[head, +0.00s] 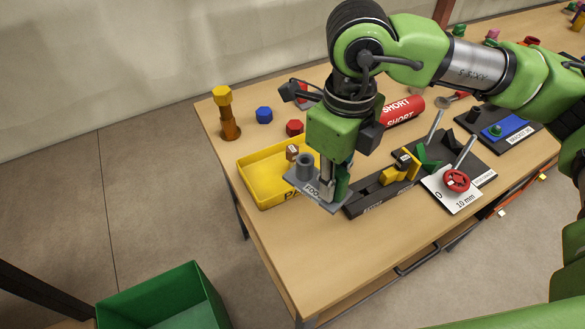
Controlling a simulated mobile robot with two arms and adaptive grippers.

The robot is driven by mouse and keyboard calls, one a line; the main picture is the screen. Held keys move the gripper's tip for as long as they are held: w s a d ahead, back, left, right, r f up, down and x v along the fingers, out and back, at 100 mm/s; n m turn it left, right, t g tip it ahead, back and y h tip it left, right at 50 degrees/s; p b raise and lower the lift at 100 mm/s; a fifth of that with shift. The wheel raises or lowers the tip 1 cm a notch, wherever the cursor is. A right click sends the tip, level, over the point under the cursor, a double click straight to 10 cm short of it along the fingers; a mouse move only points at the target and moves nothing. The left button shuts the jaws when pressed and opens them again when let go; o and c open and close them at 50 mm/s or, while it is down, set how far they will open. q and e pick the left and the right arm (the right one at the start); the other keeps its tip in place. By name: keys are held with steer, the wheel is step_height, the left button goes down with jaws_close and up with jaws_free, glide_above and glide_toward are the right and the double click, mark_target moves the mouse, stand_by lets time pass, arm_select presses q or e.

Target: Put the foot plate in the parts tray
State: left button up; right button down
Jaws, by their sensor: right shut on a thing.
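The foot plate (306,184) is a grey flat plate with a short upright tube and the letters "FOO" on its edge. My right gripper (335,190) points down and is shut on the foot plate. The plate is in front of the right part of the yellow parts tray (252,160) in the head view and hides part of its lettering and floor. I cannot tell how high the plate is above the tray. A small brown block (292,152) shows at the tray's far side. My left gripper is not in view.
A black fixture with yellow blocks (388,178) and a red-knobbed gauge (457,181) stand right of the tray. The front tabletop is clear. A green bin (165,298) stands below.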

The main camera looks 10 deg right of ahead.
steer(key=m, duration=0.1)
steer(key=a+r+m, duration=0.1)
steer(key=m, duration=0.1)
steer(key=shift+w+a+m, duration=0.1)
steer(key=shift+m, duration=0.2)
steer(key=shift+w+a, duration=0.2)
steer(key=w+a+f, duration=0.1)
steer(key=w, duration=0.1)
steer(key=w+a+f, duration=0.1)
steer(key=w+a, duration=0.1)
steer(key=w+a+f+p, duration=0.1)
steer(key=w, duration=0.1)
steer(key=shift+w+a+f, duration=0.1)
steer(key=shift+a+f, duration=0.15)
steer(key=shift+a, duration=0.05)
steer(key=b, duration=0.2)
glide_above(276, 188)
steer(key=s, duration=0.1)
steer(key=f, duration=0.5)
steer(key=shift+d, duration=0.4)
steer(key=shift+w+a+f, duration=0.2)
steer(key=shift+f, duration=0.25)
step_height(276, 188, down, 3)
steer(key=shift+w+a+f+b, duration=0.15)
steer(key=shift+f+b, duration=0.05)
steer(key=shift+b, duration=0.5)
steer(key=shift+w, duration=0.1)
